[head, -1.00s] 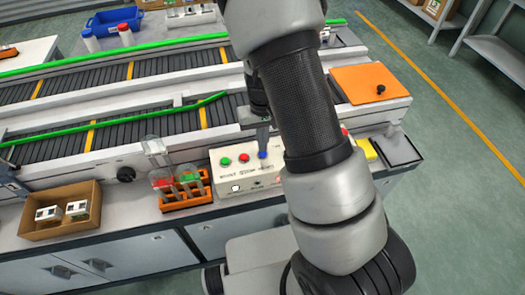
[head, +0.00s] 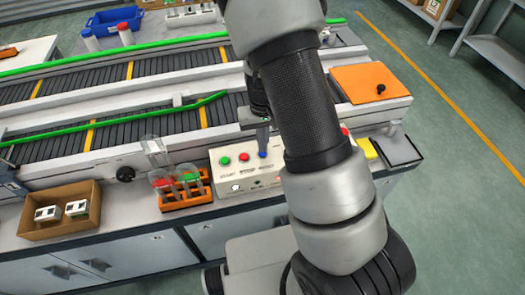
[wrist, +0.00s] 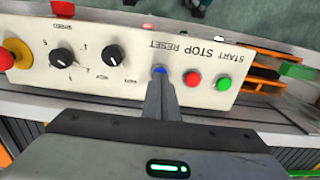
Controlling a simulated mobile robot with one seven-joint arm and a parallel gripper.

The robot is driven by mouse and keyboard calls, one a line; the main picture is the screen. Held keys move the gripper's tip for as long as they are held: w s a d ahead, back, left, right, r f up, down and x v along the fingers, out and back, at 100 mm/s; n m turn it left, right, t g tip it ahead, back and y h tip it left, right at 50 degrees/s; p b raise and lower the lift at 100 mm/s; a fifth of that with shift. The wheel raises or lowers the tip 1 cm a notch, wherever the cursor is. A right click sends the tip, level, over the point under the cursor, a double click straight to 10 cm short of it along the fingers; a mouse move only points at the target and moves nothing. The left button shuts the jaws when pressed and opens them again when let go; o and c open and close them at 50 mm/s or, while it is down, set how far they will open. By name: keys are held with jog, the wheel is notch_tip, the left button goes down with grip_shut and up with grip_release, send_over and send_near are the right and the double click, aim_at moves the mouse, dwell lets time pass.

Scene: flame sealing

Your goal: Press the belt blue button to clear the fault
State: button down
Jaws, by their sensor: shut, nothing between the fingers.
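The blue button (wrist: 159,70) sits on a white control panel (wrist: 130,85) in the wrist view, under the word RESET. It also shows in the head view (head: 262,155). My gripper (wrist: 160,78) is shut, with its fingertips at the blue button and partly covering it. I cannot tell for sure whether they touch it. The red button (wrist: 192,78) and green button (wrist: 223,83) are beside it. In the head view my gripper (head: 263,146) points down at the panel, and my arm hides the panel's right part.
Black knobs (wrist: 113,55) and a red mushroom button on a yellow base (wrist: 14,54) share the panel. An orange rack (head: 184,192) with flasks stands left of it, then a cardboard box (head: 60,226). Conveyor belts (head: 60,137) run behind.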

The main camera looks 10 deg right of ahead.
jog(key=shift+f+b, duration=0.5)
jog(key=shift+f, duration=0.15)
jog(key=shift+r, duration=0.1)
notch_tip(320, 180, up, 8)
jog(key=p, duration=0.6)
dwell(0.7)
notch_tip(320, 180, up, 8)
jog(key=r+t+y, duration=0.1)
send_over(259, 158)
jog(key=s+r+t, duration=0.2)
jog(key=s+r, duration=0.3)
jog(key=r, duration=0.6)
jog(key=s+d+r+t+h, duration=0.1)
jog(key=s+r+t, duration=0.1)
jog(key=s+r, duration=0.7)
jog(key=s, duration=0.3)
jog(key=shift+s+d+r+t, duration=0.15)
jog(key=shift+s+d+t, duration=0.05)
jog(key=shift+t, duration=0.1)
